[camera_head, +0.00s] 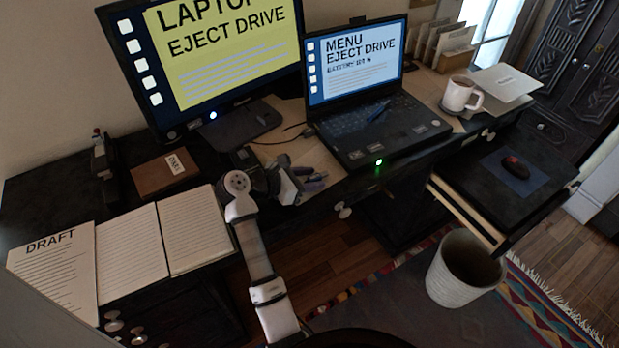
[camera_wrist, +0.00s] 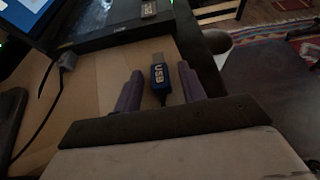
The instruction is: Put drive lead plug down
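A dark plug marked "USB" (camera_wrist: 160,80) with a metal tip lies between my fingers in the wrist view, over a tan desk surface (camera_wrist: 105,75). A narrow gap shows on each side of it. My gripper (camera_wrist: 160,88) is open, its two purple fingers apart. In the head view my gripper (camera_head: 312,178) is low at the desk's front edge, left of the laptop (camera_head: 372,122); the plug cannot be made out there. Whether the plug fully rests on the surface is hard to tell. Most of its lead is hidden by my gripper.
The monitor (camera_head: 215,55) stands behind. A white mug (camera_head: 461,95) is to the right. Notebook pages (camera_head: 160,240) cover the left desk. A white bin (camera_head: 462,270) stands on the floor.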

